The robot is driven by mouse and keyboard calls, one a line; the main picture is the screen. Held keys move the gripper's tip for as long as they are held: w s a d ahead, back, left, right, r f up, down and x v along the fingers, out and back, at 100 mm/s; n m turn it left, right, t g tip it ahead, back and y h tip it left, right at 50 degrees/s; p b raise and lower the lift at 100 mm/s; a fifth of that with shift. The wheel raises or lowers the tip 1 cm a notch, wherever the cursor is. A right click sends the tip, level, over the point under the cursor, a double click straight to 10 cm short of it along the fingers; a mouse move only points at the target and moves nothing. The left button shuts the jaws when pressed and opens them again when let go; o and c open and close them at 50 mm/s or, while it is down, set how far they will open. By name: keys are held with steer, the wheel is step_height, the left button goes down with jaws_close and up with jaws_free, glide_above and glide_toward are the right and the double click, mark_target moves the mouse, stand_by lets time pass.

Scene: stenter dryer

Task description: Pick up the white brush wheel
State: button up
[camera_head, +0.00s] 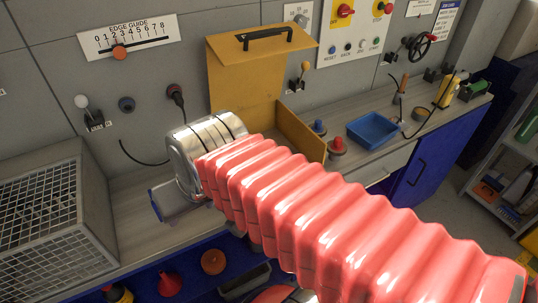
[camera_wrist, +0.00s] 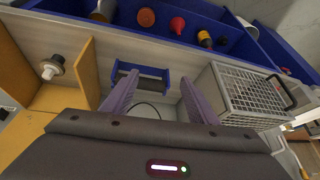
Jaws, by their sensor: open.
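The white brush wheel (camera_wrist: 52,68), a white hub on a dark round base, sits inside the yellow box (camera_wrist: 84,70) at the left of the wrist view. In the head view the yellow box (camera_head: 289,132) stands with its lid raised, and I cannot make out the white wheel there. My gripper (camera_wrist: 158,84) is open and empty, its two purple fingers apart over the worktop. It lies to the right of the box in the wrist view, clear of the wheel. In the head view my red arm hides the fingers.
A blue-edged tray (camera_wrist: 142,78) lies near the fingers. A wire cage (camera_head: 42,205) stands at the left. Blue (camera_head: 319,127) and red (camera_head: 337,146) wheels and a blue bin (camera_head: 372,130) lie right of the box.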

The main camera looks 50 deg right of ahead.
steer(key=o, duration=0.4)
steer(key=w+d+m, duration=0.1)
steer(key=d+m, duration=0.1)
steer(key=m, duration=0.1)
steer(key=w+d+m, duration=0.2)
steer(key=d+m, duration=0.1)
steer(key=w+d+m, duration=0.1)
steer(key=d+m, duration=0.1)
steer(key=m, duration=0.2)
steer(key=shift+w+d+g, duration=0.25)
steer(key=shift+d+g, duration=0.05)
steer(key=shift+d, duration=0.05)
steer(key=shift+o, duration=0.2)
steer(key=d+f+m+t, duration=0.1)
steer(key=d+f+m, duration=0.2)
steer(key=d+m, duration=2)
steer(key=d, duration=0.5)
steer(key=shift+t+y, duration=0.3)
steer(key=shift+t, duration=0.1)
steer(key=shift+w, duration=0.15)
steer(key=shift+x, duration=4.3)
steer(key=shift+f, duration=0.1)
steer(key=shift+x, duration=2.55)
